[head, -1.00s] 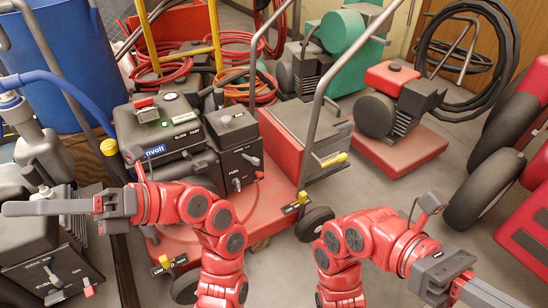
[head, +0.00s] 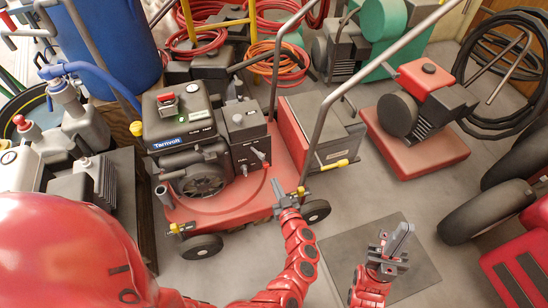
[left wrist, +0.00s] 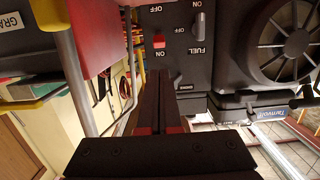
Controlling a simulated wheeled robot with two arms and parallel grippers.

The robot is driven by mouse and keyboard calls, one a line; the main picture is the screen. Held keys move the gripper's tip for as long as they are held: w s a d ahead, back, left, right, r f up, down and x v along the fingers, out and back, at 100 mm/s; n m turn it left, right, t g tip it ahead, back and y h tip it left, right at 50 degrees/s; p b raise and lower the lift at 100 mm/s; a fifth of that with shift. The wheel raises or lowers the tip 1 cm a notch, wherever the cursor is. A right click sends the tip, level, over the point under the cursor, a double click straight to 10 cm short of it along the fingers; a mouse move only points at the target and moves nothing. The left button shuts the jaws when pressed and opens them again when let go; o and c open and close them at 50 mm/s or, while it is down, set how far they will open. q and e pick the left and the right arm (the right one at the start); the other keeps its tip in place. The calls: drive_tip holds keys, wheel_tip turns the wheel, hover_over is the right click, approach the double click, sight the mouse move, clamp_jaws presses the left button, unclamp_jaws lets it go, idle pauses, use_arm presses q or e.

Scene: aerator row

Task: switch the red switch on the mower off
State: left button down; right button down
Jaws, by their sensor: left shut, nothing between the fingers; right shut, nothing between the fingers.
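The mower is a red deck (head: 215,210) with a black engine labelled Tarnvolt (head: 168,143) and a dark control box (head: 247,125) on its right. In the left wrist view, the red switch (left wrist: 159,41) sits on the dark panel, beside an ON mark, with an OFF mark farther up the picture. My left gripper (head: 279,188) is shut and empty, low in front of the control box. Its fingers (left wrist: 156,85) point toward the panel below the switch in the wrist view; contact cannot be told. My right gripper (head: 402,232) is shut and empty, over the floor at right.
A grey fuel lever (left wrist: 197,31) stands beside the red switch in the wrist view. The mower's handle bar (head: 320,125) rises on its right. A red-based machine (head: 410,150) stands behind right. A blue barrel (head: 110,50) is at the back left. Floor around my right gripper is open.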

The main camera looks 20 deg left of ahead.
sight(265, 163)
use_arm(q)
drive_tip(key=shift+f, duration=0.1)
drive_tip(key=b+x, duration=0.3)
drive_tip(key=x, duration=0.7)
drive_tip(key=shift+b, duration=0.3)
drive_tip(key=shift+s+f+b, duration=0.1)
drive_tip(key=shift+f+b, duration=0.1)
drive_tip(key=shift+b, duration=0.5)
drive_tip(key=shift+d+t+y+b, duration=0.1)
drive_tip(key=shift+t+y+b, duration=0.2)
drive_tip(key=shift+t, duration=0.1)
